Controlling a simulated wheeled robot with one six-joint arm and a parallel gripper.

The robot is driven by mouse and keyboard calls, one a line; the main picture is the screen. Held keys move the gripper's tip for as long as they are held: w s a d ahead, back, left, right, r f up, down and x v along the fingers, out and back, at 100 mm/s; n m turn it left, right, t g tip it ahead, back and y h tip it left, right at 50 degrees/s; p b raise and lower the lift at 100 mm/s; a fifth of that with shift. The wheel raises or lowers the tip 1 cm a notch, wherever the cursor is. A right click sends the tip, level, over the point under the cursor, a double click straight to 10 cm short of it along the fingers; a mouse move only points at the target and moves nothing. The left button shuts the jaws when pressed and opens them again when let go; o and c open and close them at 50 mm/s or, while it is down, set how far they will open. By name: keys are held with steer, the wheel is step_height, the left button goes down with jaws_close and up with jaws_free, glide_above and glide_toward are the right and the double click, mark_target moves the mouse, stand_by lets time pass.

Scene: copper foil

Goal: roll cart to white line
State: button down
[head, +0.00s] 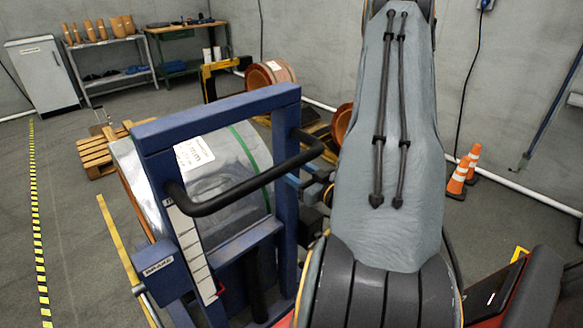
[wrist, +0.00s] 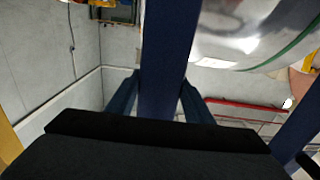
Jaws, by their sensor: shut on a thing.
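The cart (head: 217,108) has a blue upright frame with a bent black handle bar (head: 245,180). It carries a large shiny silver roll (head: 232,170) with a green band and a white label. A blue box marked BRAKE (head: 160,268) is on its left post. My gripper (head: 303,184) is at the cart's right blue post, partly hidden behind my arm. In the wrist view the two blue fingers (wrist: 160,100) stand on either side of a blue post (wrist: 167,45), shut on it. I cannot make out a white line on the floor.
A yellow line (head: 118,250) and a yellow-black striped line (head: 36,220) run along the floor at left, with clear floor between. A wooden pallet (head: 97,152) lies behind the cart. Copper-coloured rolls (head: 270,74) stand farther back. Orange cones (head: 459,176) stand by the right wall.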

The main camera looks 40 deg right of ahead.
steer(key=c, duration=0.8)
jaws_free()
steer(key=shift+s, duration=0.1)
steer(key=s+b, duration=0.1)
steer(key=s, duration=0.6)
steer(key=shift+s+d, duration=0.15)
steer(key=shift+s, duration=0.25)
